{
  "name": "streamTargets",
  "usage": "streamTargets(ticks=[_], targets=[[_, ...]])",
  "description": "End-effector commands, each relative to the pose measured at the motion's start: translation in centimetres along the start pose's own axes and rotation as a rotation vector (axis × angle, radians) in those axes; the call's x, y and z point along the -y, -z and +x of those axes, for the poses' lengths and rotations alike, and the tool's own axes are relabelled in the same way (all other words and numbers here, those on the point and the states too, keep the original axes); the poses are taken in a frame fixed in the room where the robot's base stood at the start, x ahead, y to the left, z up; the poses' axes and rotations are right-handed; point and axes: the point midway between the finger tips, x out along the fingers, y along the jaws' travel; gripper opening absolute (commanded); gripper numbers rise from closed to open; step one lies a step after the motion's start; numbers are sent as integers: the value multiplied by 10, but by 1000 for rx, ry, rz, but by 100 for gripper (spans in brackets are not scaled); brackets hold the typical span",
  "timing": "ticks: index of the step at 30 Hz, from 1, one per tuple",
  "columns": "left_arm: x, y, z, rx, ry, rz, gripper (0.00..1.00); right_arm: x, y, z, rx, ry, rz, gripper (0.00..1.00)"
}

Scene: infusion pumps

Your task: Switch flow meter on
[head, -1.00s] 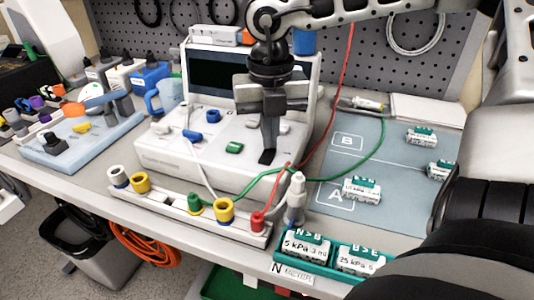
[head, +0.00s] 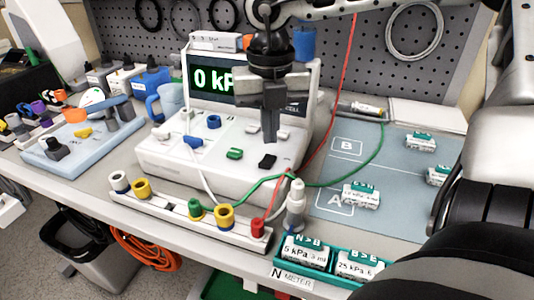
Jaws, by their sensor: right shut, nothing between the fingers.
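The flow meter (head: 172,158) is a white console on the bench with an upright display (head: 212,81). The display is lit and shows green "0 kP", its right part hidden behind my right gripper. A black rocker switch (head: 267,161) sits on the console's sloped top at the right, beside a green connector (head: 235,154) and a blue one (head: 193,141). My right gripper (head: 271,138) is shut and empty, pointing down just above the black switch, apart from it. My left gripper is not in view.
A rail of coloured sockets (head: 180,207) runs along the front. A teal tray (head: 318,262) holds two modules at the front edge. A blue tray (head: 85,145) stands left.

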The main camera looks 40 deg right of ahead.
Motion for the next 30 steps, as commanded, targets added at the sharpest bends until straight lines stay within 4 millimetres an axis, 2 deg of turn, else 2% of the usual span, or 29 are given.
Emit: streamTargets(ticks=[13,30], targets=[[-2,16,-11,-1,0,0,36,0,0,-37,1,1,-1,0],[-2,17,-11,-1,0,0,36,0,0,-39,0,0,0,0]])
